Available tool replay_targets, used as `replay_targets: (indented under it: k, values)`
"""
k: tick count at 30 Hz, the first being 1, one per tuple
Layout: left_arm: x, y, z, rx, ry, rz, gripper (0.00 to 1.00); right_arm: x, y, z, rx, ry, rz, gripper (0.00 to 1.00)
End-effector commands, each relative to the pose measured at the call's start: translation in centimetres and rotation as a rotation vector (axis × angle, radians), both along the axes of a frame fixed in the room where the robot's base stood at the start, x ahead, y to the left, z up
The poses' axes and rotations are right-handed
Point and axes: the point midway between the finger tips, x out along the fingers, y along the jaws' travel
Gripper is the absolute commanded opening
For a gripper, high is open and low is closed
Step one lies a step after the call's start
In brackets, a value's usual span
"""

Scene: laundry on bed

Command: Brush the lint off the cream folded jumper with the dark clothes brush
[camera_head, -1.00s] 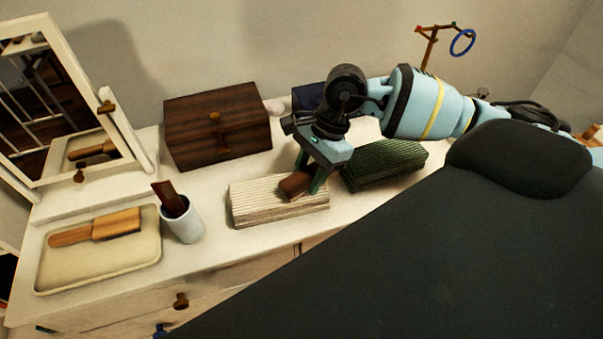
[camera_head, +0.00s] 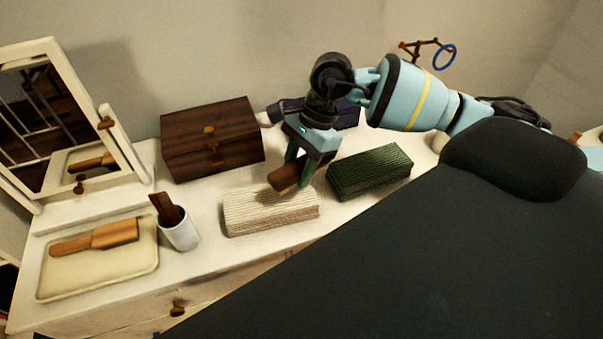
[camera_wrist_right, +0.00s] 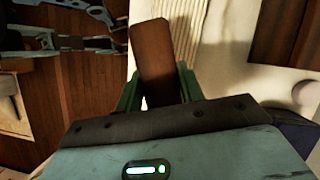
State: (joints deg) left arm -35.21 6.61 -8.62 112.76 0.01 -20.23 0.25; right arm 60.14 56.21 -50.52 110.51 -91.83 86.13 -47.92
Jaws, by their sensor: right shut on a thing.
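The cream folded jumper (camera_head: 268,213) lies flat on the white dresser top in the head view, ribbed and neatly folded. My right gripper (camera_head: 298,174) is shut on the dark brown clothes brush (camera_head: 283,179), at the jumper's back right edge. The brush (camera_wrist_right: 154,55) points away from the gripper in the right wrist view, between its green fingers. I cannot tell whether the brush touches the jumper. Lint is too small to make out. My left gripper does not show in the head view.
A dark green folded garment (camera_head: 369,171) lies right of the jumper. A wooden box (camera_head: 212,140) stands behind. Left are a white cup (camera_head: 180,234) with a dark brown item, a cream tray (camera_head: 95,283) with a wooden brush (camera_head: 95,239), and a mirror (camera_head: 40,120).

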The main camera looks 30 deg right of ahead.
Motion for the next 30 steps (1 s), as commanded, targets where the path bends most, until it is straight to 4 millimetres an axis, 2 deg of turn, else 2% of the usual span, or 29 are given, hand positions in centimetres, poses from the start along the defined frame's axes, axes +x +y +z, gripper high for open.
replay_targets:
  k: [1, 11, 23, 30]
  values:
    - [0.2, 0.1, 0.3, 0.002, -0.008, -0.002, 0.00, 0.0, 0.0, 0.5, 0.000, -0.004, -0.001, 0.20]
    - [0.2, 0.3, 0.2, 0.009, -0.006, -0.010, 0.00, 0.0, 0.0, 0.4, 0.001, 0.000, 0.000, 0.20]
    - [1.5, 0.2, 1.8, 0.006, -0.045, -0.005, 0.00, 0.0, 0.0, 3.3, 0.000, -0.006, 0.001, 0.20]
    - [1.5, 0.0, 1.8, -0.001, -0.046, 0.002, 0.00, 0.0, 0.0, 3.4, 0.001, 0.000, 0.001, 0.20]
